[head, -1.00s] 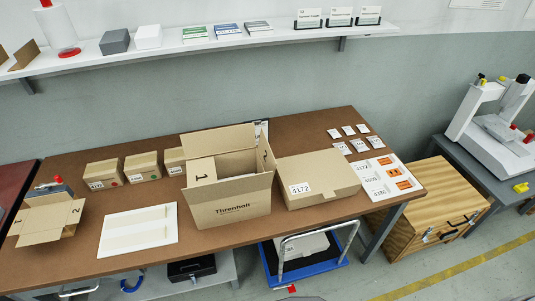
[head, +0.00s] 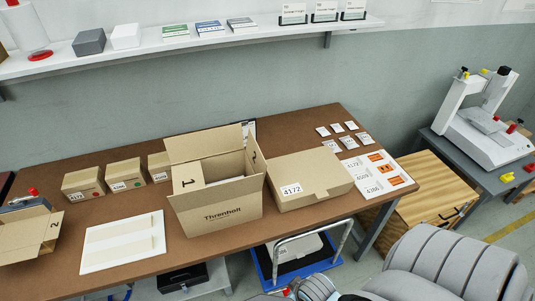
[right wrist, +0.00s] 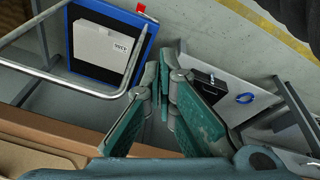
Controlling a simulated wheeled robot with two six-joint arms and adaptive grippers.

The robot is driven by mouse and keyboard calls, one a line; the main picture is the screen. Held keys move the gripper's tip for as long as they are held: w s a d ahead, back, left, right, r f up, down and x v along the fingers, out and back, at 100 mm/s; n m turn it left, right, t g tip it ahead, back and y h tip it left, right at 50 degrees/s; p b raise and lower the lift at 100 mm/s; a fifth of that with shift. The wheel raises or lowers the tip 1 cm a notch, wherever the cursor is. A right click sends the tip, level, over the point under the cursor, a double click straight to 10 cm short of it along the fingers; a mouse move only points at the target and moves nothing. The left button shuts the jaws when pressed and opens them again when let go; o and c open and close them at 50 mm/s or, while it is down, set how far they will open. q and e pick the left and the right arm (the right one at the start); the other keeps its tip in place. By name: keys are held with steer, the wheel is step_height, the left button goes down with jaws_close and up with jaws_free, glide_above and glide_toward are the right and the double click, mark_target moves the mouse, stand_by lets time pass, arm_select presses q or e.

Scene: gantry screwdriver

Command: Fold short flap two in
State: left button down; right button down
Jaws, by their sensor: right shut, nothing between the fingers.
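An open cardboard box (head: 228,211) labelled Threnholt stands on the brown table in the head view. Its left short flap (head: 187,181), marked 1, and its right short flap (head: 257,160) both show; the right one is seen nearly edge-on. The long back flap stands up and the front flap hangs outward. My right gripper (right wrist: 164,60) is shut and empty in the right wrist view, pointing over the floor beside the table, apart from the box. My left gripper is not in view.
A closed carton (head: 310,180) labelled 4172 stands close to the right of the box. Small cartons (head: 125,175) stand behind left, and a white sheet (head: 122,243) lies at front left. Another open carton (head: 25,240) has a flap marked 2. A blue trolley (right wrist: 70,50) is below.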

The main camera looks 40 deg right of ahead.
step_height(320, 180, up, 6)
steer(key=w+t, duration=0.1)
steer(key=m+t+b, duration=0.1)
steer(key=m+t, duration=1.4)
steer(key=m, duration=0.7)
glide_toward(255, 157)
steer(key=s+d+r, duration=0.2)
steer(key=s+d, duration=0.2)
steer(key=d, duration=0.3)
steer(key=w+a+r+b, duration=0.1)
steer(key=w+a+b, duration=0.1)
steer(key=w, duration=0.9)
steer(key=shift+a+r+h, duration=0.25)
steer(key=shift+a+h, duration=0.05)
steer(key=shift+a, duration=0.3)
